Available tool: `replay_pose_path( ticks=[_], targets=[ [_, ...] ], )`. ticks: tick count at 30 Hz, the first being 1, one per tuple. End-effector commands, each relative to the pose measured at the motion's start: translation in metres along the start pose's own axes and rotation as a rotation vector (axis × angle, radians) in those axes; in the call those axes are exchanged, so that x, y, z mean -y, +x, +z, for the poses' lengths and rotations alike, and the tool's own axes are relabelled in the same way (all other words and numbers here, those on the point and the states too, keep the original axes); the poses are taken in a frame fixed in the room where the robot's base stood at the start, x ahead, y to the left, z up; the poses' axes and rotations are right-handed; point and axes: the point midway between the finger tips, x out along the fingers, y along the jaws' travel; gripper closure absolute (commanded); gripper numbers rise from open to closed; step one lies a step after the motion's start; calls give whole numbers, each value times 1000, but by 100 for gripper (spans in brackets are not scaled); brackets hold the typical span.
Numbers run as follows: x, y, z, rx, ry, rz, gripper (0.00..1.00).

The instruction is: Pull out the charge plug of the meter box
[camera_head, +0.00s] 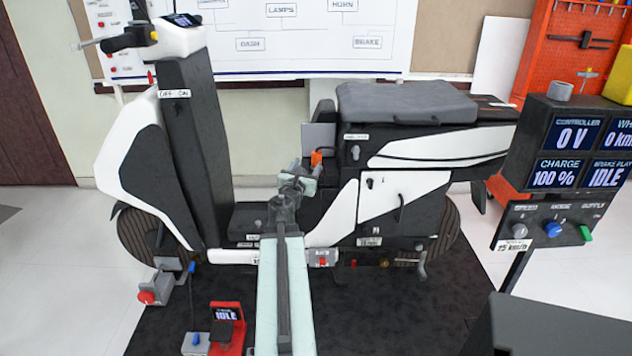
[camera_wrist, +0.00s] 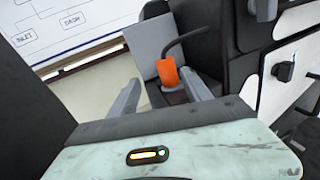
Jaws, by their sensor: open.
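The charge plug is orange (camera_head: 317,157), in front of the scooter's seat. In the wrist view the orange plug (camera_wrist: 168,72) stands upright in a dark recess, with a black cable curving from it to the upper right. My gripper (camera_head: 300,172) is open, just left of and below the plug in the head view. In the wrist view the two grey fingers of my gripper (camera_wrist: 162,84) are spread, with the plug appearing between them near the tips. No contact shows, and the depth gap is hard to tell. The plug's lower end is partly hidden.
A grey flap (camera_wrist: 150,45) stands directly behind and left of the plug. The scooter's black front column (camera_head: 187,150) is to the left and the grey seat (camera_head: 400,103) to the right. A display box (camera_head: 570,145) at right reads charge 100% and 0 V.

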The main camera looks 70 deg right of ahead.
Motion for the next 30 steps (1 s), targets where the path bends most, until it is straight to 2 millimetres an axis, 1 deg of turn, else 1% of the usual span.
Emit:
replay_pose_path(
  ticks=[1, 3, 7, 12, 17, 20, 25, 27, 30],
  targets=[
    [10, 4, -4, 9, -46, 1, 43],
    [14, 6, -2, 14, -81, 4, 43],
    [13, 10, 0, 15, -87, 5, 43],
    [12, 31, 1, 15, -84, 5, 43],
    [12, 36, 1, 14, -82, 6, 43],
    [10, 49, 2, 14, -81, 6, 43],
    [9, 80, 3, 14, -81, 5, 43],
    [9, 85, 3, 14, -81, 5, 43],
    [10, 84, 3, 14, -81, 6, 43]
  ],
)
